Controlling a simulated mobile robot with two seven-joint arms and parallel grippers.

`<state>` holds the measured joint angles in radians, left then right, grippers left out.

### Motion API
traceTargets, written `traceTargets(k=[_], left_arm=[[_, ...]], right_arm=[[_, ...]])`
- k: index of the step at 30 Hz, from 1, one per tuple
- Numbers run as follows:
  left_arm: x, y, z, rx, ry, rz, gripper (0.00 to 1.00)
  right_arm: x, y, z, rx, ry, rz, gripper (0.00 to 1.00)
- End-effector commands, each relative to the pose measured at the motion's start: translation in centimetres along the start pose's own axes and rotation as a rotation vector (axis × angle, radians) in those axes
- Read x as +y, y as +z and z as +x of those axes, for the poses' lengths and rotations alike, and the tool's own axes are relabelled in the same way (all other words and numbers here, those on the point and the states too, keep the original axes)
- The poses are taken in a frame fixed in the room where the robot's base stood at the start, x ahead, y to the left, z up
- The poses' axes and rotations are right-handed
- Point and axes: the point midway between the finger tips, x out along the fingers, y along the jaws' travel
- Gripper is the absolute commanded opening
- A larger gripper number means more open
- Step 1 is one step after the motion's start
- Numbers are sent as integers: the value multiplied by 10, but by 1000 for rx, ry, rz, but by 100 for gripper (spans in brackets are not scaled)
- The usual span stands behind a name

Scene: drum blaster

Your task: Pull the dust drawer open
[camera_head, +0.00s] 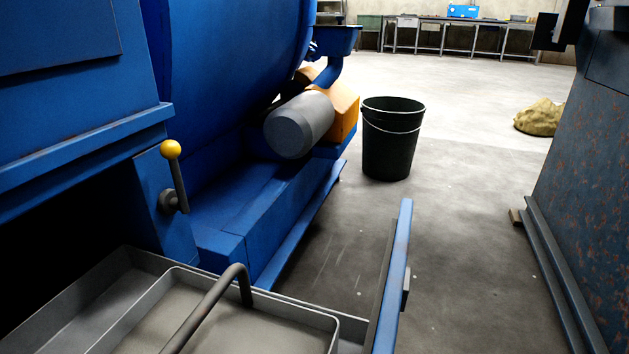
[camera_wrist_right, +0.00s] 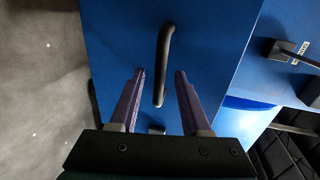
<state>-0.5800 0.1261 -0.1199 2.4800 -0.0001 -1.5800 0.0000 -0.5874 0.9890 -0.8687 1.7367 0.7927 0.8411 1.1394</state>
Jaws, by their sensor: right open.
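The dust drawer stands out from the dark opening under the blue machine in the head view. Its blue front (camera_head: 393,285) faces right, and a grey pan (camera_head: 260,305) with a bent rod handle (camera_head: 215,305) sits inside. In the right wrist view, a blue panel (camera_wrist_right: 120,35) that looks like the drawer front carries a dark bar handle (camera_wrist_right: 164,55). My right gripper (camera_wrist_right: 159,73) is open, with its purple fingers on either side of the handle's lower part in the picture. I cannot tell whether they touch it. My left gripper is not in view.
A lever with a yellow knob (camera_head: 172,150) stands on the machine above the drawer. A black bucket (camera_head: 392,140) stands on the floor behind. A rusty blue cabinet (camera_head: 590,180) bounds the right side. Bare floor (camera_head: 470,250) lies between it and the drawer.

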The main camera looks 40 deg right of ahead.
Motion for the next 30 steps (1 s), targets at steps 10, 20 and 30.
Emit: traceTargets(k=[10,20,30], left_arm=[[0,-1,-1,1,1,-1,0],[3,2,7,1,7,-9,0],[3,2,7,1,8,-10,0]], right_arm=[[16,1,-90,-3,9,-2,47],[25,0,-142,-1,2,-1,47],[24,0,-146,-1,-1,-1,47]])
